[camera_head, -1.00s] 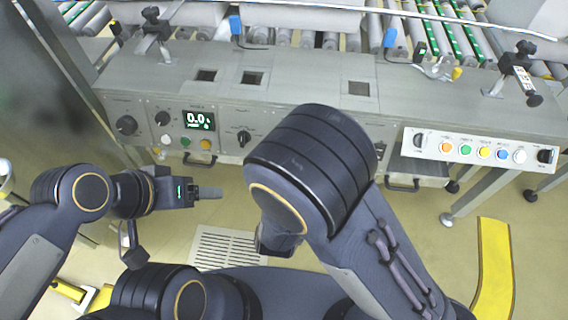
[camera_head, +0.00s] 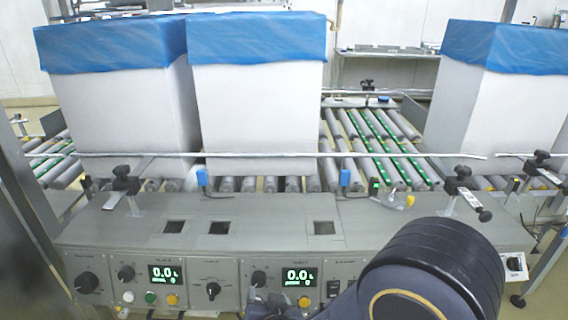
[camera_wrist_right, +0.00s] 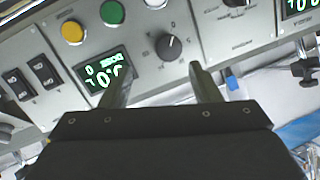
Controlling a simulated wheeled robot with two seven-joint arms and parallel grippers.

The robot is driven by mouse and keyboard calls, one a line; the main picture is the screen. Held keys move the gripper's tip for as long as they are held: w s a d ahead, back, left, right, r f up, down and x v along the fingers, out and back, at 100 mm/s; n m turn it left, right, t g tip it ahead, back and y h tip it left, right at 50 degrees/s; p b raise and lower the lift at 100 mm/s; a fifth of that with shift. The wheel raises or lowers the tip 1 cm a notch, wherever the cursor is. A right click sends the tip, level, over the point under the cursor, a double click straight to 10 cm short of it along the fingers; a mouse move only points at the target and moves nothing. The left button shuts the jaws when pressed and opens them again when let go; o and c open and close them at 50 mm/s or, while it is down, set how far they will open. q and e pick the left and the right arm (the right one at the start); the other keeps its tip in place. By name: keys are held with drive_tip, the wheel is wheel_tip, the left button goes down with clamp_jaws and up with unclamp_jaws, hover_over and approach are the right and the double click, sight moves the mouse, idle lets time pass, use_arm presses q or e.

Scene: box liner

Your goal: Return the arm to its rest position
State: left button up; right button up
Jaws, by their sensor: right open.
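My right arm (camera_head: 435,270) rises at the lower right of the head view, with its large dark joint in front of the machine's control panel. My right gripper (camera_head: 268,308) shows only partly at the bottom edge, in front of the panel below the right-hand display. In the right wrist view its two fingers (camera_wrist_right: 160,75) are apart with nothing between them, facing the panel's knobs and a green display (camera_wrist_right: 103,72). I cannot tell how far they are from the panel. My left arm and gripper are out of view.
The grey control panel (camera_head: 215,265) spans the front, close to my right arm. Behind it runs a roller conveyor (camera_head: 375,150) with a thin rail. Two white boxes with blue liners, left (camera_head: 115,100) and middle (camera_head: 258,100), stand on it. Another lined box (camera_head: 495,100) stands at right.

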drive_tip(key=s+d+r+g+y, duration=0.1)
drive_tip(key=d+r+g+y, duration=0.2)
drive_tip(key=d+r, duration=0.4)
drive_tip(key=s+d+r+g+h, duration=0.2)
drive_tip(key=s+d+g, duration=0.2)
drive_tip(key=s+d, duration=1.45)
wheel_tip(320, 180, up, 26)
drive_tip(key=a+p, duration=0.1)
drive_tip(key=p, duration=2.5)
drive_tip(key=shift+s+p, duration=0.2)
drive_tip(key=shift+p, duration=0.1)
drive_tip(key=shift+r, duration=0.1)
drive_tip(key=shift+c, duration=0.3)
